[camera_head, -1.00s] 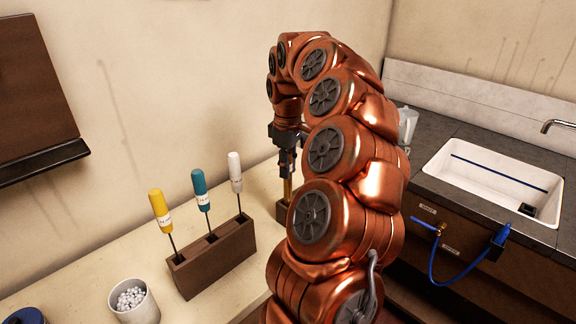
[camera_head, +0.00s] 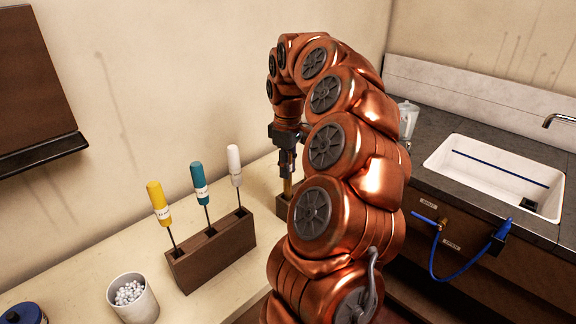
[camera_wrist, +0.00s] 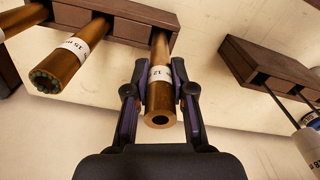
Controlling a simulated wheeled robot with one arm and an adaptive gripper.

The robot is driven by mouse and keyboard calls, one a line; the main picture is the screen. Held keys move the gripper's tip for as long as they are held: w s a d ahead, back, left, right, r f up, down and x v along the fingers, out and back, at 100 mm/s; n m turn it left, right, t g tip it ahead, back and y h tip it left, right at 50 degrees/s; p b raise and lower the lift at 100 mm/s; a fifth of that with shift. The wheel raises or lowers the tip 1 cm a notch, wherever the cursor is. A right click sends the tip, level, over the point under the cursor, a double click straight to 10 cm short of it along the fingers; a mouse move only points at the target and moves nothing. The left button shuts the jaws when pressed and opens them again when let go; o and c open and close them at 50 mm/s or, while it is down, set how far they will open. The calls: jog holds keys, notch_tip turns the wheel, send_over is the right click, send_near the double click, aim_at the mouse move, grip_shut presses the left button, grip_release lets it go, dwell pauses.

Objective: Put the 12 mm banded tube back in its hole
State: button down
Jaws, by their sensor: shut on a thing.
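The 12 mm banded tube is a brass tube (camera_wrist: 161,60) with a white band marked 12. My gripper (camera_wrist: 159,92) is shut on it around the band, with the tube's open end facing the wrist camera. Its other end meets the top of a dark wooden block (camera_wrist: 135,12) near the block's right end. How deep it sits there I cannot tell. In the head view the tube (camera_head: 287,188) is upright under my gripper (camera_head: 287,168), over the small block (camera_head: 283,206), partly hidden by my arm.
A thicker banded tube marked 15 (camera_wrist: 70,58) stands left of the held tube, and another tube is at the far left edge. A wooden rack (camera_head: 212,254) with yellow, teal and white handled tools stands nearby. A cup of white beads (camera_head: 133,300) is in front.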

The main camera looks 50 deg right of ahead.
jog(key=shift+f+b, duration=0.3)
jog(key=shift+f, duration=0.3)
jog(key=c, duration=0.9)
grip_release()
notch_tip(320, 180, up, 12)
dwell(0.7)
